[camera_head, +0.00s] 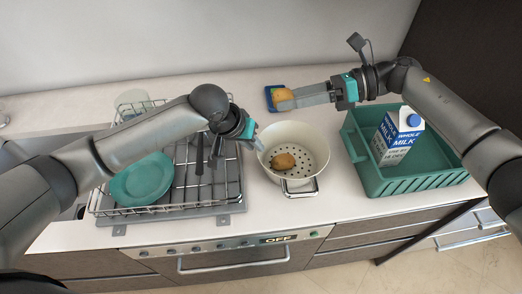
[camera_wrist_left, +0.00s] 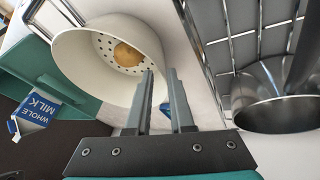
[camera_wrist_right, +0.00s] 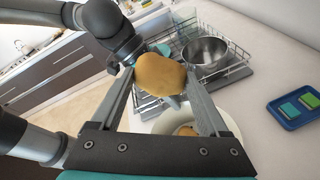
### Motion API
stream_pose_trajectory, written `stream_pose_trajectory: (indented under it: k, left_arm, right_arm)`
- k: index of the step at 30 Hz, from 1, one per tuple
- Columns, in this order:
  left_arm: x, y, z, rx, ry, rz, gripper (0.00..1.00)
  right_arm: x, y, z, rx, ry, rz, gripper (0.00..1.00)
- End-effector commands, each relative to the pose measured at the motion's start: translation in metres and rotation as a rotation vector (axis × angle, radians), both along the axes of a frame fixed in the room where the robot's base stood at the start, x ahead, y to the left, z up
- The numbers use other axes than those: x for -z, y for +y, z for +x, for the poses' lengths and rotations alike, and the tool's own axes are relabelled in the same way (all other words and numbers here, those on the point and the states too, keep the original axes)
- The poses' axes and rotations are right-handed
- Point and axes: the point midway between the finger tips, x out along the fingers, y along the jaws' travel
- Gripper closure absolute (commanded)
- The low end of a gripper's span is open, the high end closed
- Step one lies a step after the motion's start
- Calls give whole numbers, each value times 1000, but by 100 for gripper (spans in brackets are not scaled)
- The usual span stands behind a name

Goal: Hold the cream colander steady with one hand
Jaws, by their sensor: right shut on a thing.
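The cream colander (camera_head: 318,150) stands on the counter between the dish rack and the green crate, with a brown potato (camera_head: 284,161) inside it. My left gripper (camera_head: 257,143) is at the colander's left rim. In the left wrist view its fingers (camera_wrist_left: 160,75) are a narrow gap apart, right beside the colander wall (camera_wrist_left: 85,75); I cannot tell whether the rim is between them. My right gripper (camera_head: 287,100) is shut on another potato (camera_wrist_right: 160,75), held behind the colander in the head view and above the counter.
The green crate (camera_head: 420,184) with a milk carton (camera_head: 397,135) stands right of the colander. The dish rack (camera_head: 213,207) with a teal plate (camera_head: 141,180) and a metal bowl (camera_wrist_right: 205,52) is on the left. A blue tray with sponges (camera_wrist_right: 297,107) lies behind. The oven (camera_head: 235,258) is below the counter.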

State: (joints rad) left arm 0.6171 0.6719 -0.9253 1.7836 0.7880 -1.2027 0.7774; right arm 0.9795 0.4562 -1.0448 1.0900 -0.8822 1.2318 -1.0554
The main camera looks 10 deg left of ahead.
Motion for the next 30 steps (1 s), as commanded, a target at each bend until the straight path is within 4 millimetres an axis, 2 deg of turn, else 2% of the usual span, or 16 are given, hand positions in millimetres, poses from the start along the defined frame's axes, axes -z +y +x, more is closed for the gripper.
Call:
stream_pose_trajectory:
  k: [3, 9, 15, 21, 30]
  left_arm:
    - [19, -6, 7, 0, 2, 1, 79]
    - [44, -13, 17, 1, 0, 1, 79]
    - [61, -18, 25, 0, -1, 1, 79]
    - [69, -20, 27, 1, -2, 2, 79]
    - [69, -20, 27, 2, -2, 3, 82]
  right_arm:
    - [0, 0, 0, 0, 0, 1, 88]
    - [0, 0, 0, 0, 0, 1, 88]
    - [0, 0, 0, 0, 0, 1, 88]
    - [0, 0, 0, 0, 0, 1, 88]
    - [0, 0, 0, 0, 0, 1, 88]
